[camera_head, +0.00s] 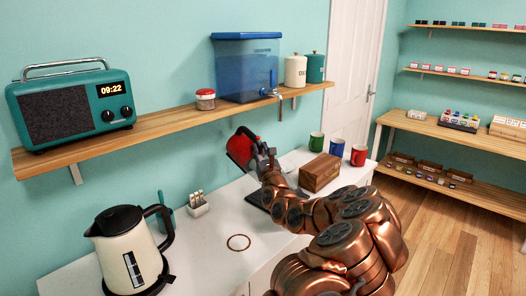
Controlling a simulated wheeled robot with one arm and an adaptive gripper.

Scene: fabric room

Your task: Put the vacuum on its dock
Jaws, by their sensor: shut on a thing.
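My gripper (255,150) is shut on a red and black object (240,148), which looks like the handheld vacuum. It is held above the back of the white counter, close to the teal wall. The gripper and arm hide part of it. A dark, flat item (256,196) lies on the counter below the gripper, partly hidden by my arm. It may be the dock, but I cannot tell for sure.
A wooden box (320,172) and three mugs (337,146) stand right of the gripper. A wooden shelf (170,122) runs above.

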